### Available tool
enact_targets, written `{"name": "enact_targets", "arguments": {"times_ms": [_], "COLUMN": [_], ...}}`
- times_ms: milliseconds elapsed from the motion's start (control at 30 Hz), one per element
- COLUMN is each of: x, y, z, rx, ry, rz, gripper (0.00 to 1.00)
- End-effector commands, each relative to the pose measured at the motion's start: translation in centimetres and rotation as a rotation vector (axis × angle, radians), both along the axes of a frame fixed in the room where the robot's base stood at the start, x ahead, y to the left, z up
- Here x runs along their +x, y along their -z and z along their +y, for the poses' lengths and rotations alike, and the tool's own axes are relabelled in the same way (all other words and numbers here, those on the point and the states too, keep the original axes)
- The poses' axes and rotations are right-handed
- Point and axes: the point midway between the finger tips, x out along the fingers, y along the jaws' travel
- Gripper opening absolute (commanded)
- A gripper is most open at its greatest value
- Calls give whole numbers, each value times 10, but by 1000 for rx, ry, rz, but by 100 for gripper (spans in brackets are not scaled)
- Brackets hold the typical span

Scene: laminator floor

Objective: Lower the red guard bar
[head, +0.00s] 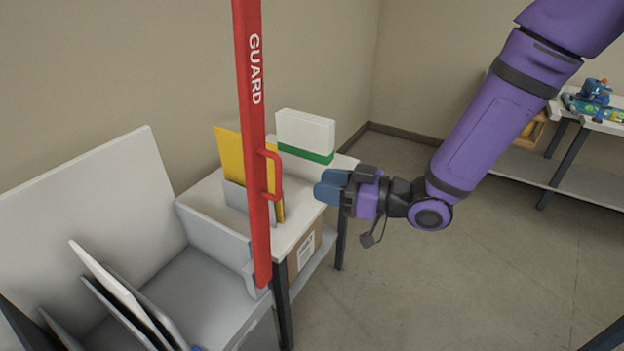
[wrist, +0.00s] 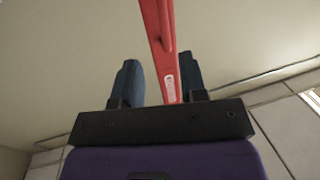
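The red guard bar (head: 255,130) stands upright in the head view, marked GUARD, with its lower end at the corner of the grey machine. Its red handle (head: 277,175) sticks out on the right side, about halfway down the visible bar. My gripper (head: 326,185) is just right of the handle, pointing left at it, with a visible gap between. In the wrist view the blue fingers stand apart and my gripper (wrist: 158,78) is open. The red bar (wrist: 160,35) shows between and beyond the fingers, closer to the right one. Nothing appears held.
The grey machine (head: 205,290) with tilted panels fills the lower left. Behind the bar, a table (head: 212,192) holds a yellow sheet (head: 230,155) and a white-and-green box (head: 305,132). A shelf table (head: 590,180) stands at far right. The floor (head: 440,290) between is clear.

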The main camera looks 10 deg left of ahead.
Motion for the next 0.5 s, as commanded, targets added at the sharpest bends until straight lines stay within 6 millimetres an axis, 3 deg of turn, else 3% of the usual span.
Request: {"name": "enact_targets", "arguments": {"times_ms": [267, 500], "x": [-4, 3], "y": [0, 0], "z": [17, 57], "rx": [43, 42], "ry": [-29, -28], "rz": [10, 10], "gripper": [39, 39]}}
